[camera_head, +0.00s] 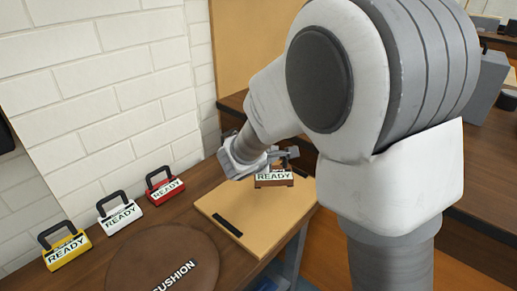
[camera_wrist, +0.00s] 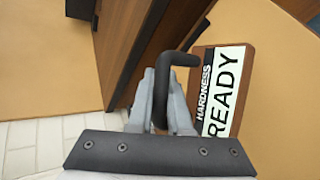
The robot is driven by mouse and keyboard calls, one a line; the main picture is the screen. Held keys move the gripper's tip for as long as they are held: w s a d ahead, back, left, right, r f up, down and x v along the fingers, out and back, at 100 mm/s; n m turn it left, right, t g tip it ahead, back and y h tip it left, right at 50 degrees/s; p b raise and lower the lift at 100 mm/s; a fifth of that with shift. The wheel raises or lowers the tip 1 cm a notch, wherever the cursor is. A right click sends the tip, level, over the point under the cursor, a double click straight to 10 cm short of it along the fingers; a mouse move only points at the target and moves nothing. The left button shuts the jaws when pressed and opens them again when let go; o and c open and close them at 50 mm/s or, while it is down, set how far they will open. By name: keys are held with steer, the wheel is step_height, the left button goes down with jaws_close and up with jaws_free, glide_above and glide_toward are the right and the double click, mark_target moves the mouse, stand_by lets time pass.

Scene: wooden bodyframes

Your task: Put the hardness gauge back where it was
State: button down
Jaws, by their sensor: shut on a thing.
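The hardness gauge (camera_head: 273,178) is a brown block with a white READY label and a dark handle. It shows at the far part of the light wooden board (camera_head: 248,229); I cannot tell whether it touches the board. In the wrist view the gauge (camera_wrist: 243,58) reads HARDNESS and READY, and its black bent handle (camera_wrist: 175,60) runs between my fingers. My gripper (camera_head: 284,155) is shut on this handle, and its fingers (camera_wrist: 162,88) show on both sides of it. My arm hides part of the scene to the right.
Yellow (camera_head: 66,250), white (camera_head: 119,214) and red (camera_head: 164,188) READY blocks with handles stand along the white brick wall (camera_head: 110,80). A round brown cushion (camera_head: 150,262) lies in front. A black strip (camera_head: 227,225) lies on the board's left edge. The board's middle is bare.

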steer(key=a+f, duration=0.1)
steer(key=f, duration=0.1)
steer(key=w+f+b, duration=0.1)
steer(key=f, duration=0.1)
steer(key=w+a+f, duration=0.1)
steer(key=f, duration=0.1)
steer(key=shift+a, duration=0.3)
steer(key=c, duration=0.8)
jaws_free()
steer(key=shift+c, duration=0.2)
